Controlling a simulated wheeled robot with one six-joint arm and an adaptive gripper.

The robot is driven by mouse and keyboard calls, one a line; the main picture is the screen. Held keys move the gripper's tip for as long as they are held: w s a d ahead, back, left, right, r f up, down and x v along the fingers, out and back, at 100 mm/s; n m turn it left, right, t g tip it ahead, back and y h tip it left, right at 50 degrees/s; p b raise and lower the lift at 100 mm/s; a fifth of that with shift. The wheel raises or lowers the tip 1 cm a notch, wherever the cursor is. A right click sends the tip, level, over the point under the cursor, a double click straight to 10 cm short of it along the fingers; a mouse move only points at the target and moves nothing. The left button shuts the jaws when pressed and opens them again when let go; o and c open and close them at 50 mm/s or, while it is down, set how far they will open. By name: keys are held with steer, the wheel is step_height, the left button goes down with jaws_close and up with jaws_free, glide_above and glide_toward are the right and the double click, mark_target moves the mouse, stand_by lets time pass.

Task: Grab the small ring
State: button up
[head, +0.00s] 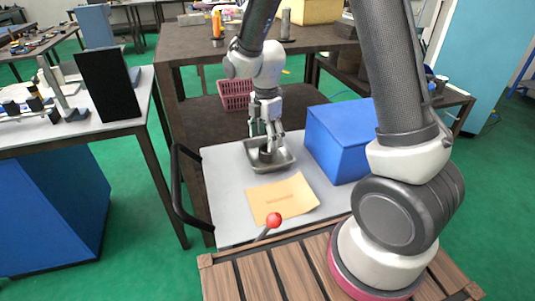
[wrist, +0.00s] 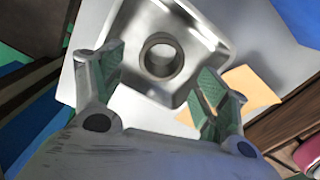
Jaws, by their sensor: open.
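The small ring (wrist: 161,67) is a grey metal ring that lies in a shallow metal tray (wrist: 128,42), as the wrist view shows. In the head view the ring (head: 266,155) is a dark round shape in the tray (head: 284,165), partly hidden by my gripper. My gripper (wrist: 166,78) is open and empty. Its two green-padded fingers are apart, to the left and right of the ring in the wrist view. In the head view my gripper (head: 268,138) points down over the tray. I cannot tell the exact height of the fingertips above the ring.
The tray stands on a light grey cart top (head: 228,203). A blue box (head: 340,138) is close on its right, and an orange-tan envelope (head: 283,199) lies in front. A red-knobbed lever (head: 273,220) rises near the front edge. A pink basket (head: 235,95) sits behind.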

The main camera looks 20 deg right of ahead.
steer(key=f, duration=0.5)
steer(key=shift+d+f, duration=0.2)
steer(key=shift+d, duration=0.05)
steer(key=shift+w, duration=0.1)
steer(key=c, duration=1.4)
